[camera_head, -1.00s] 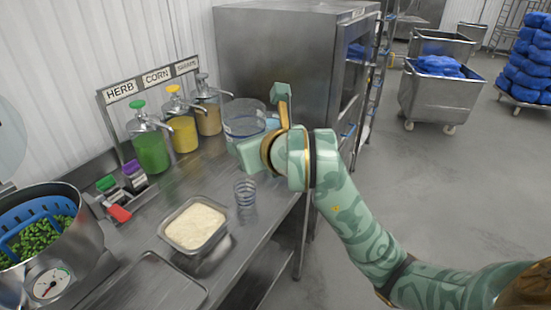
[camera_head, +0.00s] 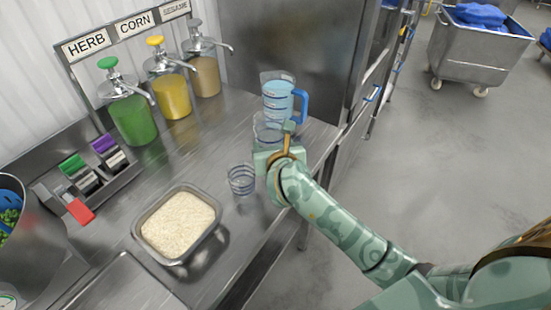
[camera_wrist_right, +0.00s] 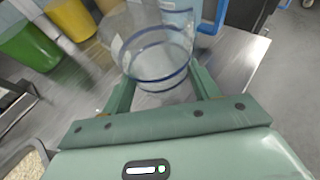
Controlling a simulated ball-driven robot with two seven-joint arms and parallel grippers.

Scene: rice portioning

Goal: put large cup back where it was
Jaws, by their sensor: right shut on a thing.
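The large cup (camera_head: 265,128) is clear with blue bands and sits in front of the blue-handled jug in the head view. My right gripper (camera_head: 278,150) is shut on it, partly hiding its lower part. In the right wrist view the large cup (camera_wrist_right: 155,62) stands between the two fingers of my right gripper (camera_wrist_right: 163,85). I cannot tell whether its base touches the counter. A smaller clear cup (camera_head: 242,180) with blue bands stands on the counter to the left of the gripper. My left gripper is not in view.
A measuring jug (camera_head: 279,97) with blue liquid stands just behind the large cup. A rice tray (camera_head: 217,232) lies at the front. Pump bottles, such as the green one (camera_head: 133,120), line the back left. The counter (camera_head: 215,140) is clear between them.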

